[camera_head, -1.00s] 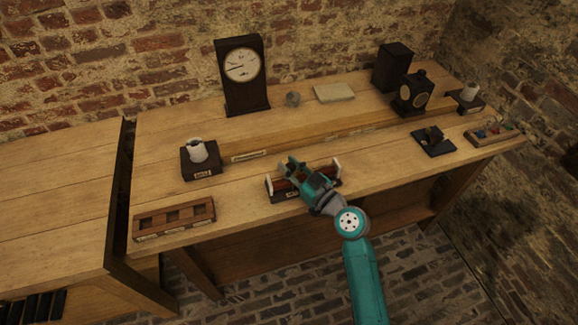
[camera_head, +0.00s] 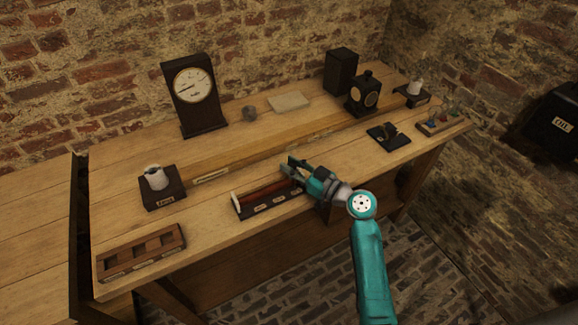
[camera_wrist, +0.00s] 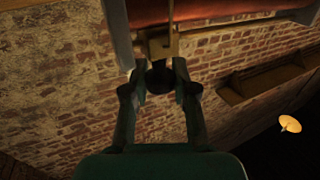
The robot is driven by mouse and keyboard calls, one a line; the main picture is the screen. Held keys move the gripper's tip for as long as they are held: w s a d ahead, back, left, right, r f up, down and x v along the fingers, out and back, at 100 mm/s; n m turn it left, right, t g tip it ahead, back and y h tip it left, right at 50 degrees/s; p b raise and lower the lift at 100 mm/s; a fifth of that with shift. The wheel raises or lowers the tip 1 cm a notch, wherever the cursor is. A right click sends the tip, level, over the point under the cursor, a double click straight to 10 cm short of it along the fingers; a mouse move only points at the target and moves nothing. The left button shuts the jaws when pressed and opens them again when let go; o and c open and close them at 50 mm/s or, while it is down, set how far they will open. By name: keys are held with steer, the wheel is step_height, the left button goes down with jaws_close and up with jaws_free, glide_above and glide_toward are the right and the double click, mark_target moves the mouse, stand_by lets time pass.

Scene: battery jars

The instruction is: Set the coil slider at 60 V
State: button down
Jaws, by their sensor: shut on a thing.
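The coil (camera_head: 262,192) is a reddish-brown cylinder on a dark base with small pale labels along its front, too small to read. A white post stands at its left end. My gripper (camera_head: 288,168) is at the coil's right part and covers that end. In the wrist view, my fingers (camera_wrist: 160,84) are closed around the dark round slider knob (camera_wrist: 159,76), below a brass piece (camera_wrist: 158,45) and the red coil (camera_wrist: 220,10). A dial meter (camera_head: 192,84) in a dark case stands behind; its reading is too small to tell.
A dark wooden rack (camera_head: 140,252) lies at the front left, with a white jar on a dark block (camera_head: 160,190) behind it. A black lamp-like box (camera_head: 363,95) and a small black stand (camera_head: 389,137) are to the right. Bare bench lies between.

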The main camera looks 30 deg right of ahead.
steer(key=c, duration=0.9)
jaws_free()
steer(key=shift+d, duration=0.35)
steer(key=shift+c, duration=0.2)
steer(key=v, duration=1.2)
steer(key=shift+a, duration=0.15)
